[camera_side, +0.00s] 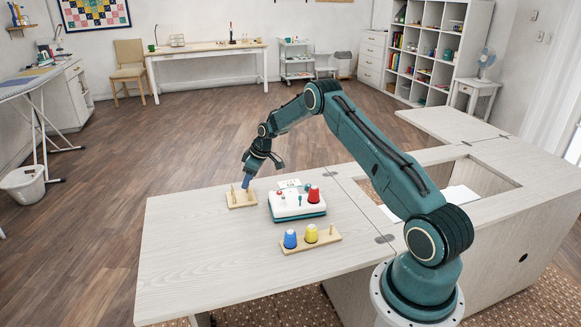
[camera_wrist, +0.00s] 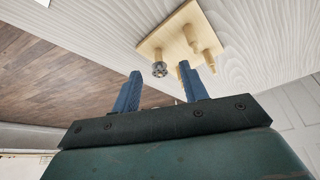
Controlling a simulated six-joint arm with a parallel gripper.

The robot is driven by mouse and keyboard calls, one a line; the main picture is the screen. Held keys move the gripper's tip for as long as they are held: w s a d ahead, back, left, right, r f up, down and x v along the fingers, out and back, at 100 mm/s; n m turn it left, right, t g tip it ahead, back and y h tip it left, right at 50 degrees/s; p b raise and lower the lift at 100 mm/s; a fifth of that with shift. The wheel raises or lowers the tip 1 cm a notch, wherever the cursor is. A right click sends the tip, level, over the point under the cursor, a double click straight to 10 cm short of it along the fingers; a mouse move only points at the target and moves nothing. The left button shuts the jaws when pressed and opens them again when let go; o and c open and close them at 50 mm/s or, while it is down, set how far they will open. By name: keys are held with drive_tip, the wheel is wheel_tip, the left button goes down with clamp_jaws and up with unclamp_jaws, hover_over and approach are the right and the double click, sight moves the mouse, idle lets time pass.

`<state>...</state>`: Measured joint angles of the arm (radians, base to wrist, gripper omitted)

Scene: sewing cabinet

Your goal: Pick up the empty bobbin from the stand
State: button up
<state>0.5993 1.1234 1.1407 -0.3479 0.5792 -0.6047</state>
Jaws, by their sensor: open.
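A small wooden stand (camera_side: 241,203) with upright pegs sits near the far left edge of the table. It also shows in the wrist view (camera_wrist: 150,44). A small grey metallic piece that looks like the empty bobbin (camera_wrist: 160,69) is on one of its pegs; two other pegs look bare. My gripper (camera_side: 246,183) points down at the stand, its blue fingers close above it. In the wrist view my gripper's fingers (camera_wrist: 160,72) are apart, with the bobbin lined up between their tips. I cannot tell whether the fingers touch it.
A white-and-teal device (camera_side: 297,204) with a red spool (camera_side: 314,193) stands right of the stand. In front, a wooden rack (camera_side: 326,240) holds a blue spool (camera_side: 290,239) and a yellow spool (camera_side: 311,234). A white card (camera_side: 289,183) lies behind the device. The table's front left is clear.

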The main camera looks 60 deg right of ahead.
clamp_jaws()
drive_tip(key=shift+r, duration=0.15)
idle(0.4)
wheel_tip(320, 180, up, 20)
idle(0.7)
drive_tip(key=shift+s+f, duration=0.1)
drive_tip(key=shift+f, duration=0.1)
idle(0.4)
